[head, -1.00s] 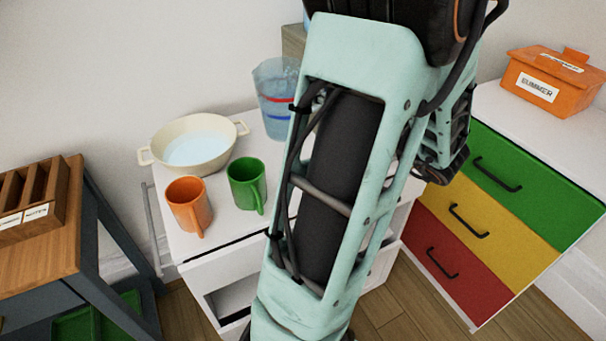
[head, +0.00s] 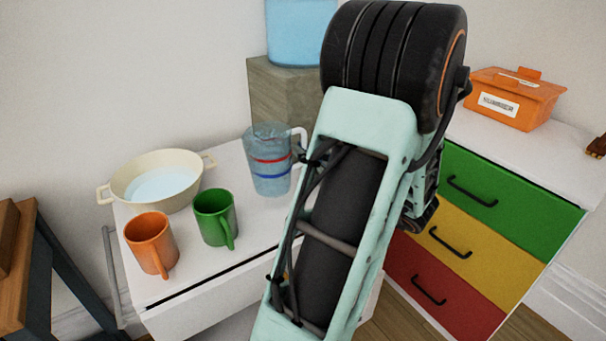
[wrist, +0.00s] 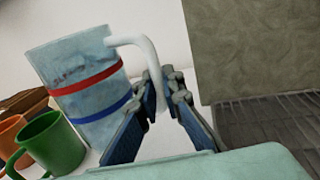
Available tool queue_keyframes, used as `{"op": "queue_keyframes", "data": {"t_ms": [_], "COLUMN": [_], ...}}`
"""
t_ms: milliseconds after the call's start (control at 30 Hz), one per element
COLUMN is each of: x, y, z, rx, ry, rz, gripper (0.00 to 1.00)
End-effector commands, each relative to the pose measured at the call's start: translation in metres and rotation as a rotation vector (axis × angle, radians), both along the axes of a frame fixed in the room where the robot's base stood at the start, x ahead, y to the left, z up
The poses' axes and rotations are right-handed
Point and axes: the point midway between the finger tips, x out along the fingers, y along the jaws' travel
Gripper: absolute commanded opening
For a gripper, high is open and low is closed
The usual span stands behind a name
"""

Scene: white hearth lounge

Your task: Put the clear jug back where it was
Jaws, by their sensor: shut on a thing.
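The clear jug (head: 268,172) has a red band, a blue band and a white handle. It is upright over the back right of the white cabinet top (head: 215,268), right of the cream pot; I cannot tell whether its base touches. In the wrist view the jug (wrist: 85,92) is on the left, its handle reaching between the dark fingers. My gripper (wrist: 160,112) is shut on that handle. In the head view my arm hides the gripper.
A cream pot (head: 128,190) with bluish liquid, an orange mug (head: 150,245) and a green mug (head: 214,217) stand left of the jug. A grey-brown block (head: 285,95) bearing a blue container (head: 300,35) is behind. A coloured drawer unit (head: 520,215) is at right.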

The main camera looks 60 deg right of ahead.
Motion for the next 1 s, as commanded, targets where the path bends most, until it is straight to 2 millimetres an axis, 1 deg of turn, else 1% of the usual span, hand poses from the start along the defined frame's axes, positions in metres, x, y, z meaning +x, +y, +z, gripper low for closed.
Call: {"op": "queue_keyframes", "data": {"t_ms": [33,100,267,367,500,567,800,933,967,1000], "x": [0.003,0.006,0.009,0.012,0.013,0.012,0.013,0.013,0.013,0.012], "y": [-0.005,-0.011,-0.016,-0.021,-0.022,-0.022,-0.022,-0.022,-0.022,-0.022], "z": [-0.01,-0.016,-0.022,-0.03,-0.054,-0.06,-0.059,-0.063,-0.063,-0.062], "rx": [0.0,-0.001,-0.001,-0.001,0.002,0.001,-0.002,-0.002,-0.002,-0.002], "ry": [-0.002,-0.002,-0.002,-0.002,-0.001,-0.001,-0.001,-0.001,0.0,0.0], "rz": [0.001,0.001,0.001,0.001,-0.001,0.0,0.0,0.0,0.0,0.0], "gripper": [0.0,0.0,0.0,0.0,0.0,0.0,0.0,0.0,0.09,0.13]}}
